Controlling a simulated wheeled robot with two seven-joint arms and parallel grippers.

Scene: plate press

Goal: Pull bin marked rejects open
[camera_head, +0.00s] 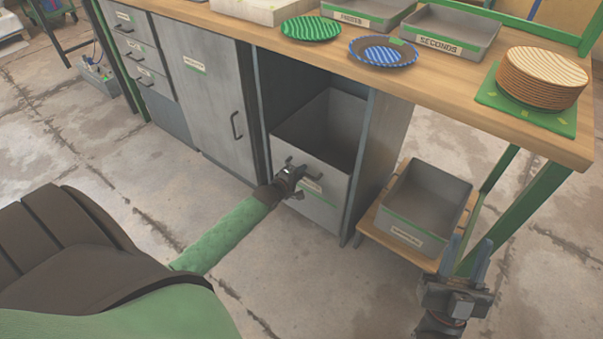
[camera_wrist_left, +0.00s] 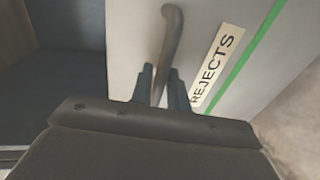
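The grey rejects bin (camera_head: 322,206) sits low in the open bay of the cabinet under the bench, and its inside shows from above. Its front carries a green stripe and a label, which reads REJECTS in the left wrist view (camera_wrist_left: 215,65). A dark curved bar handle (camera_wrist_left: 171,35) stands out from the front. My left gripper (camera_head: 290,178) is at this handle, with one finger on each side of it in the left wrist view (camera_wrist_left: 161,88). The fingers look closed on the bar. My right gripper (camera_head: 467,262) is open and empty, right of the low stand.
A grey bin (camera_head: 415,240) stands on a low wooden stand (camera_head: 369,224) right of the cabinet. A closed cabinet door (camera_head: 212,115) is to the left. Plates and trays rest on the wooden benchtop (camera_head: 435,83). The floor before the rejects bin is clear.

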